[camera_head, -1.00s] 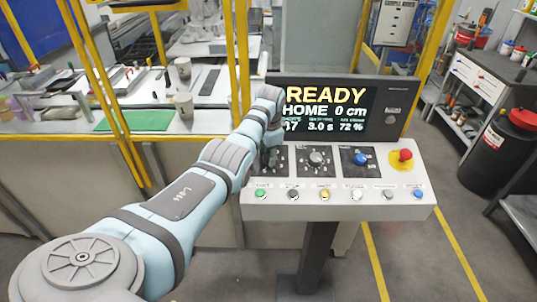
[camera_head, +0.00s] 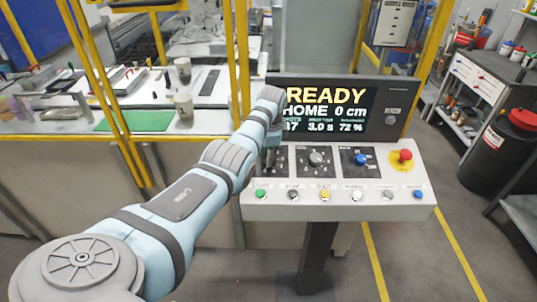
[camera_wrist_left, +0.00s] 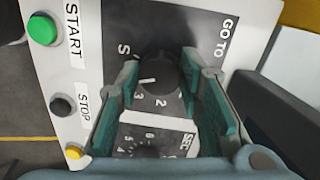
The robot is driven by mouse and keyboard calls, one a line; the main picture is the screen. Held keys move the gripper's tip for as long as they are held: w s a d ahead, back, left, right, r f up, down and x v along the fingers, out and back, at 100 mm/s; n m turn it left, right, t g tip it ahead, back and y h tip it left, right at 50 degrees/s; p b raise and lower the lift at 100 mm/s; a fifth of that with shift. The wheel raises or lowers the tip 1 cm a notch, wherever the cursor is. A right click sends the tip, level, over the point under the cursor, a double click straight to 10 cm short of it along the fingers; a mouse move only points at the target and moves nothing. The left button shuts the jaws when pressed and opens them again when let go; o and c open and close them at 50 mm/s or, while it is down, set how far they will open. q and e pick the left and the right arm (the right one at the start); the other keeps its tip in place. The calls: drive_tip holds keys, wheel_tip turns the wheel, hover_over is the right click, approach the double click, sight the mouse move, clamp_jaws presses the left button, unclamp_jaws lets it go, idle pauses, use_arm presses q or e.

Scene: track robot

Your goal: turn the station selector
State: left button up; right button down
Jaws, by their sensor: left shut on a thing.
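The station selector is a black round knob (camera_wrist_left: 158,73) with a white pointer line, on a dark plate marked GO TO, in the left wrist view. The line points toward the picture's left, and the numerals 3 and 2 show below the knob. My left gripper (camera_wrist_left: 160,66) has its green-padded fingers on either side of the knob and is shut on it. In the head view my left gripper (camera_head: 270,160) is at the left dial plate of the console (camera_head: 330,212) and hides the knob there. My right gripper is not in view.
A seconds dial (camera_wrist_left: 148,150) sits close to the fingers. The console also bears a middle dial (camera_head: 316,159), a blue knob (camera_head: 361,159), a red emergency button (camera_head: 405,155) and a row of push buttons. The screen (camera_head: 328,108) reads READY, HOME 0 cm.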

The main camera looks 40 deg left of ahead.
sight(270, 169)
use_arm(q)
drive_tip(key=o, duration=1.2)
drive_tip(key=shift+c, duration=0.2)
drive_tip(key=v, duration=1.2)
drive_tip(key=shift+w, duration=0.1)
drive_tip(key=shift+a+f, duration=0.1)
